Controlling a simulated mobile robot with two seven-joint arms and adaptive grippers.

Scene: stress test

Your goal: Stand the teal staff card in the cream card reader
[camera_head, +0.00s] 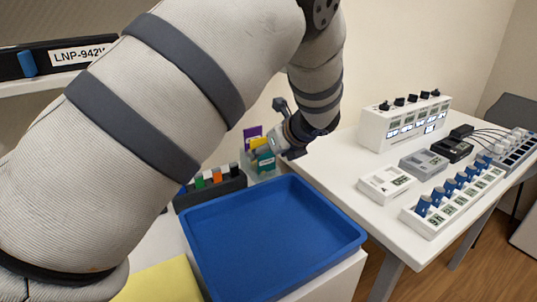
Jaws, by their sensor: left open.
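The teal staff card (265,163) stands in a small rack behind the blue tray, with a yellow and a purple card behind it. My left gripper (282,132) is open and comes down beside the cards, just right of them. Whether a finger touches the teal card I cannot tell. The cream card reader (384,184) appears to be the pale box marked "A" at the near left edge of the right-hand table. Its slot is too small to make out. My right gripper is not in view.
A blue tray (328,211) lies empty in front. A dark block with coloured pieces (211,188) stands left of the cards. Grey (423,163) and black (452,150) boxes sit behind the cream one. A white strip with blue clips (451,207) lies right of it.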

